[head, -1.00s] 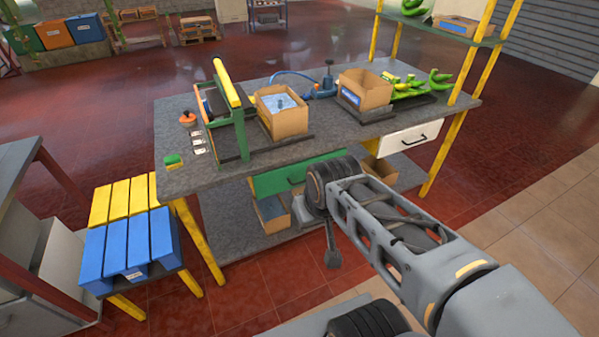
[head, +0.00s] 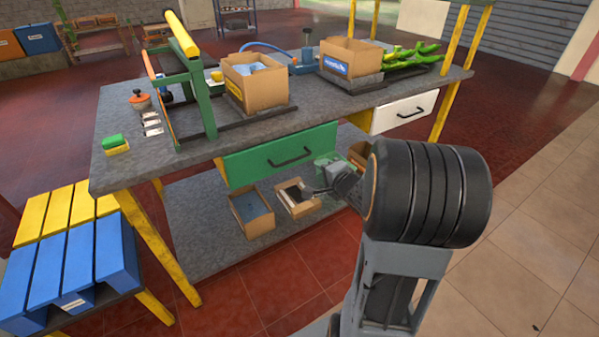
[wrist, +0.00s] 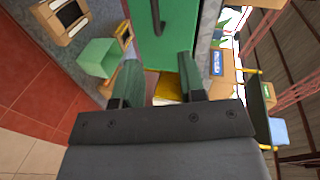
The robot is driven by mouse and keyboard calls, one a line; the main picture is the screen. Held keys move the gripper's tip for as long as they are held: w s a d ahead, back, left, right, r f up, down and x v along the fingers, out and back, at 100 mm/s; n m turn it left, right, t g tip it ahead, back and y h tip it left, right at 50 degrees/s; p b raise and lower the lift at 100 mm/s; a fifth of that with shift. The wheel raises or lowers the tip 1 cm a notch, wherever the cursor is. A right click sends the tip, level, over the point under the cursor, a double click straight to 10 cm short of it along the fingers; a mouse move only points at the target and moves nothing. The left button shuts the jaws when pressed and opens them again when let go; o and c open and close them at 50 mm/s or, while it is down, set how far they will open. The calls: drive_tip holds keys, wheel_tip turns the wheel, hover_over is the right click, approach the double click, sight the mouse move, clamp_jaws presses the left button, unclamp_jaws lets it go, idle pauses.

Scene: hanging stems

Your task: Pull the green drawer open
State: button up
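The green drawer (head: 280,154) hangs under the front of the grey workbench and looks shut. Its black bar handle (head: 290,157) is on its front face. In the wrist view the green drawer front (wrist: 175,35) is ahead, with the black handle (wrist: 158,18) near the top edge. My gripper (head: 312,191) is below and to the right of the handle in the head view, apart from it. In the wrist view my gripper (wrist: 159,72) has its two fingers spread, with nothing held between them. My arm hides part of the bench's right side.
The workbench (head: 240,135) carries cardboard boxes (head: 258,85), a green frame and a tray of green produce. A white drawer (head: 404,112) is at right. Open boxes (head: 250,212) and a green bin (wrist: 100,57) stand on the lower shelf. A blue pallet stool (head: 75,262) is at left.

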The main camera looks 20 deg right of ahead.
sight(299, 158)
drive_tip(key=shift+m+y, duration=0.3)
drive_tip(key=shift+y, duration=0.3)
drive_tip(key=b+x, duration=0.1)
drive_tip(key=x, duration=0.3)
drive_tip(key=b+x, duration=0.2)
drive_tip(key=x, duration=0.3)
drive_tip(key=f+b+x, duration=0.1)
drive_tip(key=x, duration=0.4)
drive_tip(key=shift+s+d, duration=0.1)
drive_tip(key=shift+s, duration=0.05)
clamp_jaws()
